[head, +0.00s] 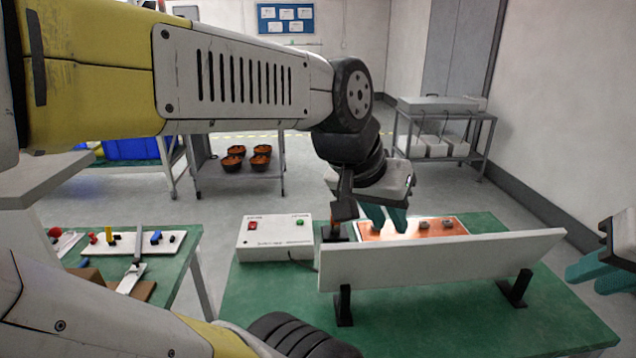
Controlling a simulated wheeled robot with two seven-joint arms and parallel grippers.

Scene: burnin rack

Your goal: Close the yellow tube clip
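A small yellow piece (110,237), which looks like the yellow tube clip, stands on a white strip (140,243) on the left green table. It is too small to tell whether it is open or shut. My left gripper (385,218) points down over the right green table, at an orange board, far to the right of the yellow piece.
Red and blue (156,237) pieces share the white strip. A white box (275,238) with red and green buttons stands left of the orange board (440,227). The white slanted panel (440,262) stands in front on black feet. My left arm crosses the upper view.

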